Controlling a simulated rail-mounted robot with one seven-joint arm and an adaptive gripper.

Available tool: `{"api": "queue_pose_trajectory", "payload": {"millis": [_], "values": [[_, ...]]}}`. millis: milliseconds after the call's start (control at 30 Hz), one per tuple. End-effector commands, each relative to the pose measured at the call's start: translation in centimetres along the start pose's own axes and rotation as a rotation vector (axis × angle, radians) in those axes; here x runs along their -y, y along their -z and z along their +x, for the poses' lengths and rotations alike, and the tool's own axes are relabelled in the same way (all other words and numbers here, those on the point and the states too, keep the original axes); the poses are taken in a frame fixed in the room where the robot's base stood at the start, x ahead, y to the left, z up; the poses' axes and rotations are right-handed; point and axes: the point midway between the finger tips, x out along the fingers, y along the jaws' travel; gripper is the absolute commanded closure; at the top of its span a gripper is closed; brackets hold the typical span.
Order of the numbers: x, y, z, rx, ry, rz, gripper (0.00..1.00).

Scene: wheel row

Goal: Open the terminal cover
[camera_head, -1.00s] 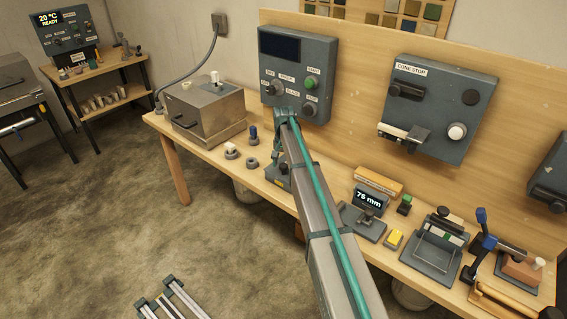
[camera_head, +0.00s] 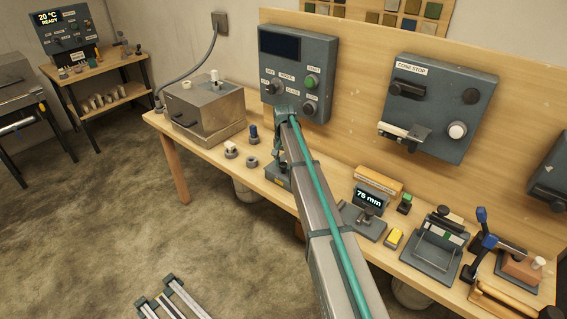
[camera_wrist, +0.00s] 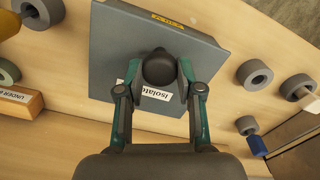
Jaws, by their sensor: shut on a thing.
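A grey box-like cover (camera_wrist: 120,60) fills the upper middle of the wrist view. It carries a yellow label on its far edge and a white label, partly hidden, that reads "isolate" upside down. A dark round knob (camera_wrist: 160,68) stands on its face. My gripper (camera_wrist: 160,76) is shut on this knob, one finger on each side. In the head view the grey cover (camera_head: 281,184) shows only in part on the bench, low behind my arm.
Round grey rings (camera_wrist: 254,75) lie on the bench beside the cover. A metal box (camera_head: 205,110) stands to the left. A wall panel with knobs (camera_head: 297,70) hangs behind my arm. A 75 mm display (camera_head: 369,198) and several fixtures stand on the right.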

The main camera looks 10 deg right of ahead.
Motion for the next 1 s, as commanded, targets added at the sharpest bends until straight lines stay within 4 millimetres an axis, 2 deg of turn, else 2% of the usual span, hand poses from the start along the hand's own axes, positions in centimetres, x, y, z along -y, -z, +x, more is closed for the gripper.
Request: {"api": "queue_pose_trajectory", "payload": {"millis": [567,1000], "values": [[-0.5,1.6,-2.2,-0.012,-0.001,0.001,1.00],[-2.1,5.6,-5.6,-0.015,-0.002,0.003,1.00]]}}
